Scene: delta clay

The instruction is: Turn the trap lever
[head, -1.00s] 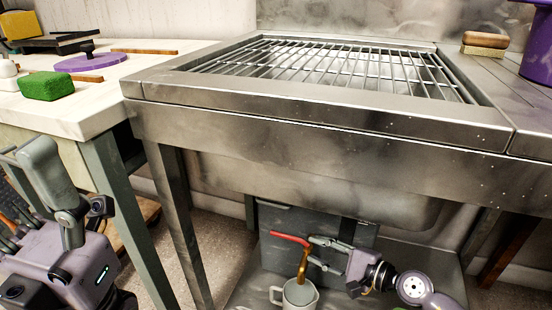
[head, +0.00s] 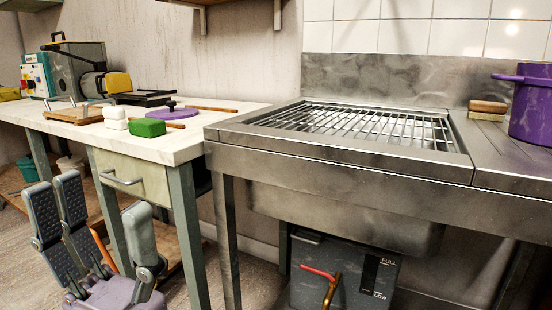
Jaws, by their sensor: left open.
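The red trap lever (head: 318,271) sits under the sink, at the top of a bent brass pipe (head: 330,292). It points left from the pipe, in front of a grey box (head: 345,270) marked FULL and LOW. The lower end of the pipe is cut off by the picture's bottom edge. My left gripper (head: 97,205) is at the lower left, fingers up and spread, empty, well away from the lever. My right gripper is out of view.
The steel sink (head: 330,170) with a wire rack (head: 360,125) overhangs the lever, with legs at its sides. A white-topped table (head: 180,145) stands left, holding a green sponge (head: 148,127) and a purple lid (head: 172,113). A purple pot (head: 532,105) stands right.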

